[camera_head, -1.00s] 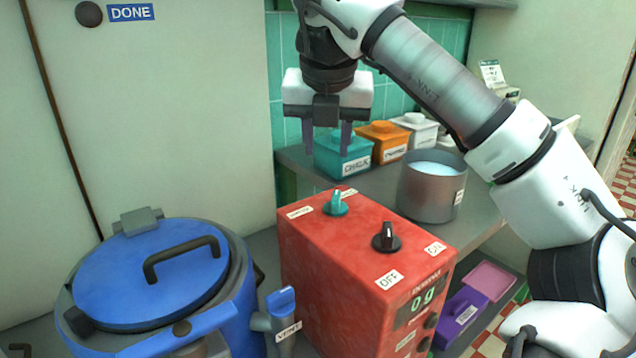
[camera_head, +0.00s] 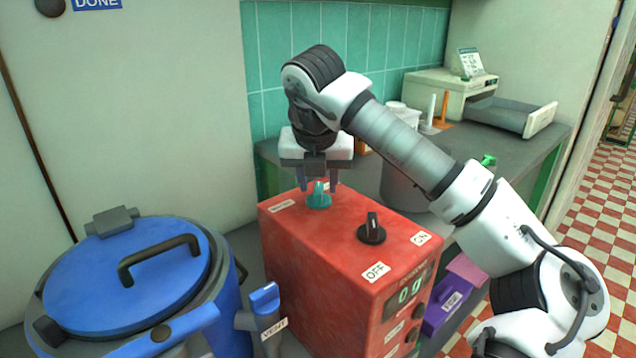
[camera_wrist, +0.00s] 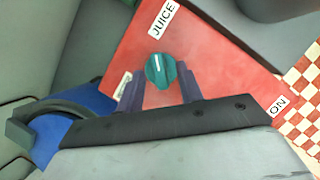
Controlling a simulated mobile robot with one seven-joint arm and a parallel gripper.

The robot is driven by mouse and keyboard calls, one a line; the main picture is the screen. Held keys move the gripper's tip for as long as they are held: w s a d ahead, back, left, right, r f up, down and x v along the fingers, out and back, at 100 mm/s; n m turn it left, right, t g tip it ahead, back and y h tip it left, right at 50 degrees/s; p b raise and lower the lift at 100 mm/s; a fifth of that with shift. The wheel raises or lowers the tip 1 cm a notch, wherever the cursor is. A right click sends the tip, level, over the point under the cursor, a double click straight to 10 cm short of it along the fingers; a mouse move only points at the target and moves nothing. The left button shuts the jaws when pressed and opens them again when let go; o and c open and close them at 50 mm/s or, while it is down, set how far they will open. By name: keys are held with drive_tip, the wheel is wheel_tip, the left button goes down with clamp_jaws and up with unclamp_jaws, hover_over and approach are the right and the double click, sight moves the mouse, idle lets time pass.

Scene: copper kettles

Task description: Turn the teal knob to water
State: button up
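The teal knob (camera_head: 318,197) stands on top of the red box (camera_head: 330,240), towards its back. My gripper (camera_head: 319,185) points down at it, with its fingers apart at the knob's two sides. In the wrist view the knob (camera_wrist: 160,71) sits between the fingertips with gaps showing, so I see no grip on it. The knob's white mark points up the wrist picture, towards the JUICE label (camera_wrist: 164,18). Another label (camera_wrist: 122,86) beside the left finger is partly hidden and I cannot read it.
A black knob (camera_head: 372,232) with OFF and ON labels is at the front of the box top. A blue-lidded pot (camera_head: 130,275) and a blue VENT handle (camera_head: 264,299) stand left. A metal pot (camera_head: 400,188) is behind my arm. A purple box (camera_head: 440,315) is low right.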

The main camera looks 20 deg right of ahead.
drive_tip(key=shift+w+f, duration=0.15)
drive_tip(key=shift+f, duration=0.3)
drive_tip(key=shift+c, duration=0.2)
clamp_jaws()
